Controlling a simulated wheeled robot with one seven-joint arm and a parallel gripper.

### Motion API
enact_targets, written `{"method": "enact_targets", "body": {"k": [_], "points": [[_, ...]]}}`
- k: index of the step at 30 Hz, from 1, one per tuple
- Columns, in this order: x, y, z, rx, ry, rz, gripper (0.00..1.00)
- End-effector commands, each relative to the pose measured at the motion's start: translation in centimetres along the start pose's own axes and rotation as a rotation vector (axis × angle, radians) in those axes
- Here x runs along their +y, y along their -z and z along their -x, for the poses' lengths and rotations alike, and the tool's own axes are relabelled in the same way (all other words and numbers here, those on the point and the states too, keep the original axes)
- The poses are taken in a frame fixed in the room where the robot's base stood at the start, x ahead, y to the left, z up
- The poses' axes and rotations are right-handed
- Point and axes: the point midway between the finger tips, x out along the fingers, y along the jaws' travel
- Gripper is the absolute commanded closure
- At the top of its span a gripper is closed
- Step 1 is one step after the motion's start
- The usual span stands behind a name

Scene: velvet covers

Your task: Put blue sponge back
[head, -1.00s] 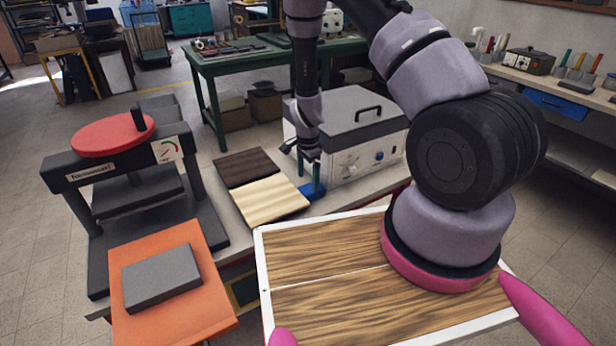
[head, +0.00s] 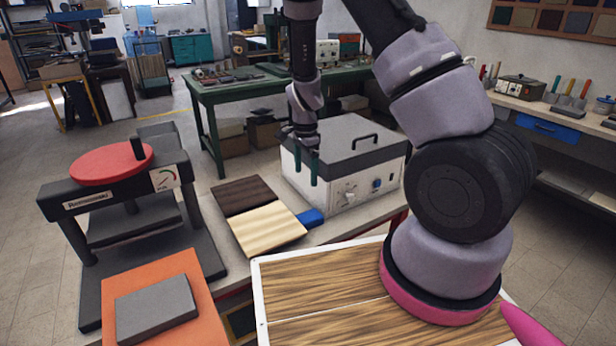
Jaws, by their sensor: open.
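The blue sponge (head: 311,218) lies on the bench beside the right edge of the light wooden board (head: 266,229), in front of the grey-lidded white box. It seems to touch the board's edge. My gripper (head: 306,168) is open and empty above and behind the sponge, in front of the box's front left corner. Its two dark teal fingers point down, clear of the sponge.
A dark board (head: 240,195) lies against the light one. The white box (head: 345,165) stands close to my gripper. A heat press (head: 120,190) stands at left, with an orange slab (head: 205,305) and grey block (head: 155,308) in front. A white-rimmed wooden tray (head: 259,290) is nearest.

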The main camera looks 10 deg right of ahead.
Motion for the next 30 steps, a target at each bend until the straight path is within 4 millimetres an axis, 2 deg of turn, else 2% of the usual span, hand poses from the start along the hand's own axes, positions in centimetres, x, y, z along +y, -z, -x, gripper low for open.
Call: {"method": "enact_targets", "body": {"k": [6,8,10,14,18,20,24,30], "points": [[0.0,0.0,0.8,-0.004,0.003,0.002,0.00],[-0.1,0.0,1.8,-0.014,0.017,0.011,0.00],[-0.2,-0.1,3.9,-0.032,0.043,0.035,0.00],[0.4,0.0,10.1,-0.078,0.123,0.117,0.00],[2.2,0.1,17.4,-0.104,0.225,0.236,0.00],[3.3,0.2,20.4,-0.104,0.270,0.287,0.00],[6.7,0.5,26.5,-0.078,0.369,0.414,0.00],[12.7,0.5,33.4,0.024,0.493,0.596,0.00]]}}
